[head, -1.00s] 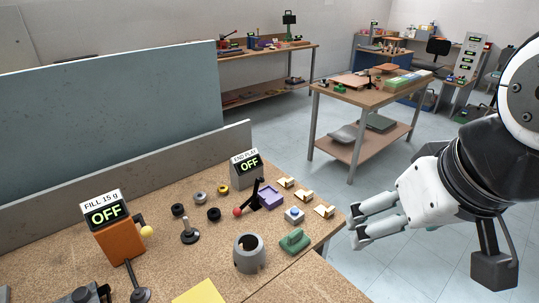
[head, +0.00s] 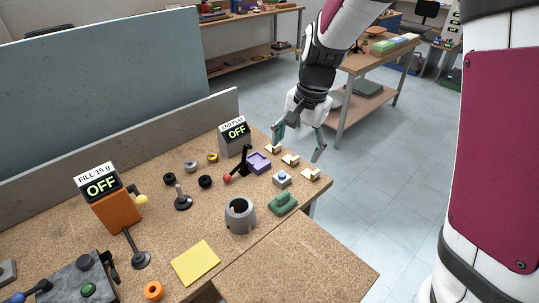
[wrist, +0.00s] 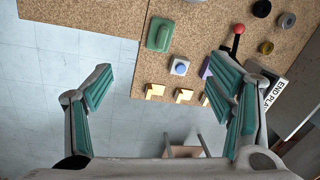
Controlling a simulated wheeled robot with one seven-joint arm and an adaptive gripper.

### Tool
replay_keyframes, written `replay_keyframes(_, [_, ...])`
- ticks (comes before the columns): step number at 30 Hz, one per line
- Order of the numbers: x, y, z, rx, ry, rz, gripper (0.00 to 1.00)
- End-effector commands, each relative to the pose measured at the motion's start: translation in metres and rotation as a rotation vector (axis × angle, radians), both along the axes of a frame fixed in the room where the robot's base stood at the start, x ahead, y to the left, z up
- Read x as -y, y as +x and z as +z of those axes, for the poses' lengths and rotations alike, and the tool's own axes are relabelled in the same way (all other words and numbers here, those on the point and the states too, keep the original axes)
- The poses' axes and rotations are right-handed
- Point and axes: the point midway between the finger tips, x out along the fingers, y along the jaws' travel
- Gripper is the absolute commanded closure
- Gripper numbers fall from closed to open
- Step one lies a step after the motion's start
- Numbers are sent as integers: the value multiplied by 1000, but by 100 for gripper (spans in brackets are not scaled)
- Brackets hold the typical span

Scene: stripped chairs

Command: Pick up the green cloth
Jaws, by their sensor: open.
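The green cloth (head: 283,203) lies as a small folded bundle on the cork-coloured bench top, near its right front edge. It also shows in the wrist view (wrist: 158,34), at the top, beyond my fingertips. My gripper (head: 299,145) is open and empty, pointing down at the far right edge of the bench, behind the brass pieces. In the wrist view my gripper's two fingers (wrist: 163,68) stand wide apart with nothing between their pads. The cloth is apart from the fingers.
Several brass brackets (head: 290,159), a blue-button box (head: 281,179), a purple tray (head: 258,162) and a red-knobbed lever (head: 228,178) stand near the cloth. A grey pot (head: 240,216) is just left of it. The END PLAY display (head: 235,134) stands left of my gripper.

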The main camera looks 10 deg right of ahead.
Motion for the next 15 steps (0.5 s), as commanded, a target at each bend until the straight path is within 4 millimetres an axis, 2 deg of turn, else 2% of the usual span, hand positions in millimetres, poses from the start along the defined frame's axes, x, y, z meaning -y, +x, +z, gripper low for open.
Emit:
replay_keyframes(1, [-3, 9, -18, -27, -11, -32, 25])
replay_keyframes(3, [-6, 21, -39, -51, -25, -84, 25])
replay_keyframes(9, [-11, 45, -95, -97, -72, -200, 25])
replay_keyframes(15, [-13, 54, -122, -112, -99, -253, 25])
